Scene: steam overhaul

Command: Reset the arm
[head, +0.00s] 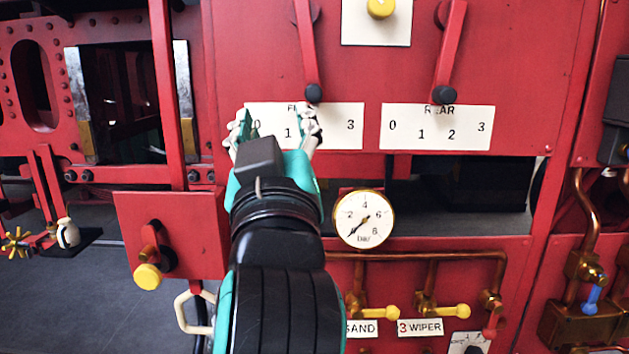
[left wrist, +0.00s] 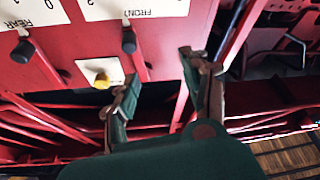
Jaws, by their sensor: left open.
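My left arm reaches up from the bottom of the head view. Its left gripper (head: 276,130) is open, with teal fingers spread and nothing visible between them. It stands in front of the FRONT scale plate (head: 340,127), hiding part of its lettering and numbers. In the left wrist view, the gripper (left wrist: 158,75) also shows open and empty. The FRONT lever's black knob (head: 314,93) hangs just above the right finger; I cannot tell whether they touch. My right gripper is in neither view.
The REAR lever knob (head: 446,94) hangs above the REAR plate (head: 470,128) to the right. A pressure gauge (head: 364,218) sits right of my arm. A yellow knob (head: 148,276) protrudes at lower left. Copper pipes with yellow valve handles (head: 455,311) run below.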

